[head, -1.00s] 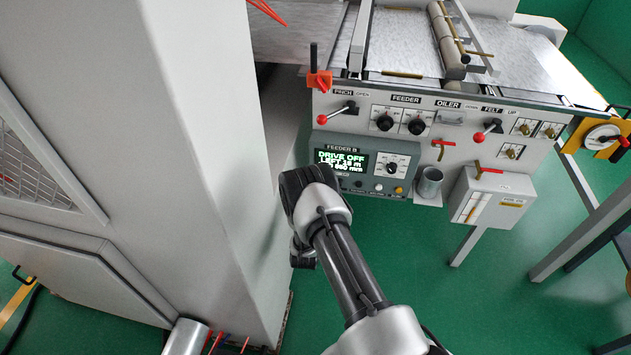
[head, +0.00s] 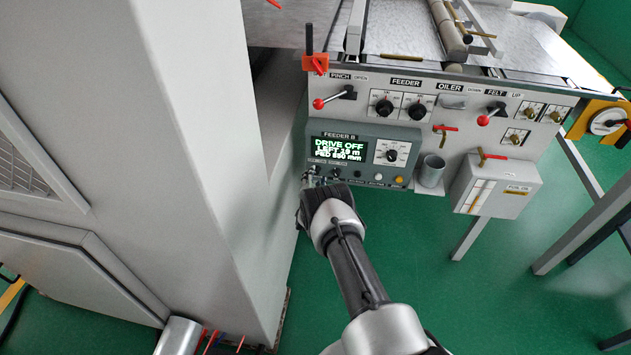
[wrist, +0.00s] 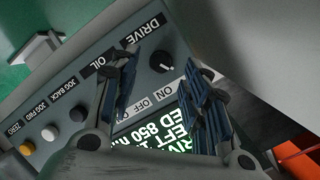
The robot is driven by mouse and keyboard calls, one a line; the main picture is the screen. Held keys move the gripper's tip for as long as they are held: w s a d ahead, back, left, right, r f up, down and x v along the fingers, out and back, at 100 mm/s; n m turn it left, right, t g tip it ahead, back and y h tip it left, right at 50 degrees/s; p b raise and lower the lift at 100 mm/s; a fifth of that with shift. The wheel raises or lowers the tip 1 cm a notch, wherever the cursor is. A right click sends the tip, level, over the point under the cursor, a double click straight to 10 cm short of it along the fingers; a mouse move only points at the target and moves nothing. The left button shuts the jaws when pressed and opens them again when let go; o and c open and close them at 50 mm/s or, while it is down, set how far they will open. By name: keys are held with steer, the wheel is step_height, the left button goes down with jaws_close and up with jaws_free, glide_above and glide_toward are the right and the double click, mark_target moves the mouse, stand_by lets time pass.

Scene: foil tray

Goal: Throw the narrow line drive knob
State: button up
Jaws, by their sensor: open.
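My gripper (wrist: 163,74) is empty, with a finger on either side of the knob. I cannot tell whether either touches it. In the head view my gripper (head: 318,178) is at the lower left of the Feeder B box (head: 372,132) and covers the knob. The display (head: 339,148) reads DRIVE OFF.
The OIL label (wrist: 98,65) is beside the left finger, and push buttons (wrist: 50,134) run along the panel. A selector dial (head: 391,152) is right of the display. Red-tipped levers (head: 333,97) stand above. A large grey cabinet (head: 185,150) is close on the left.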

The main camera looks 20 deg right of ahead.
mark_target(316, 171)
steer(key=shift+b+x, duration=0.5)
steer(key=shift+x, duration=0.75)
steer(key=shift+c, duration=0.3)
jaws_close()
